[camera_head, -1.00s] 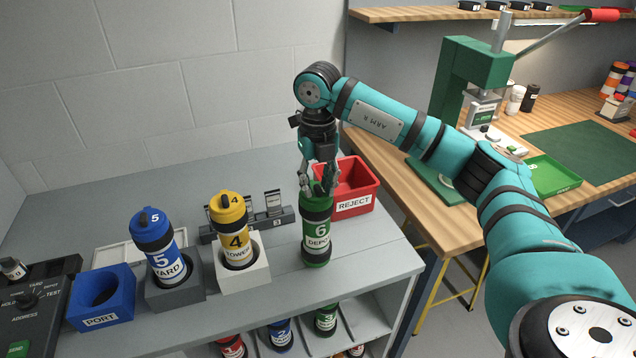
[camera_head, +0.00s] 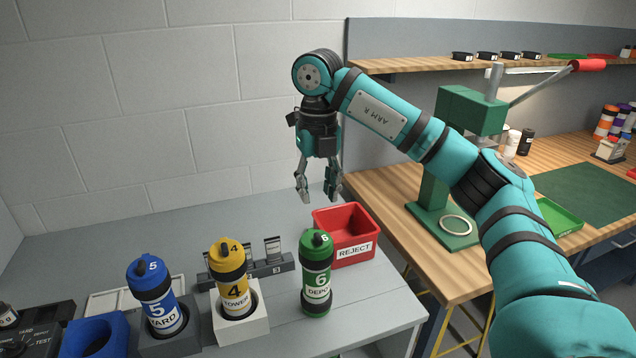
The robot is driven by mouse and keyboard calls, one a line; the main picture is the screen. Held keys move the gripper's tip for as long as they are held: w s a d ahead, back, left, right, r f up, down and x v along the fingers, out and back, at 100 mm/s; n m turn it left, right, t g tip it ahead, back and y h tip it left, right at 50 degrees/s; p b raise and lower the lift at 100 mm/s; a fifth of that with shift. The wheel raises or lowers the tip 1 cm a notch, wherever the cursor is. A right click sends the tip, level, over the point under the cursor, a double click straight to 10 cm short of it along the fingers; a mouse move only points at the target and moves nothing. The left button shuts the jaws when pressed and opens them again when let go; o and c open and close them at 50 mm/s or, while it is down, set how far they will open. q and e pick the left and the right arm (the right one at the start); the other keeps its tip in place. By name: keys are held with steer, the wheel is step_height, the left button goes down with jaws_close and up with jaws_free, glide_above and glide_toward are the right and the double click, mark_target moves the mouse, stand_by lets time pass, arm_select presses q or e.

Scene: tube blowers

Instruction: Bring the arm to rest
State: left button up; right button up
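My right gripper (camera_head: 319,192) is open and empty. It hangs fingers-down above the grey bench (camera_head: 385,304), with clear space between it and the green carrier marked 6 (camera_head: 317,270). The green carrier stands upright on the bench in front of the red REJECT bin (camera_head: 349,228). My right arm (camera_head: 390,118) reaches in from the right side of the view. My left gripper does not show.
A green press (camera_head: 455,150) and green tray (camera_head: 560,215) are on the wooden bench.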

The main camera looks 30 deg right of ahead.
steer(key=shift+r, duration=0.6)
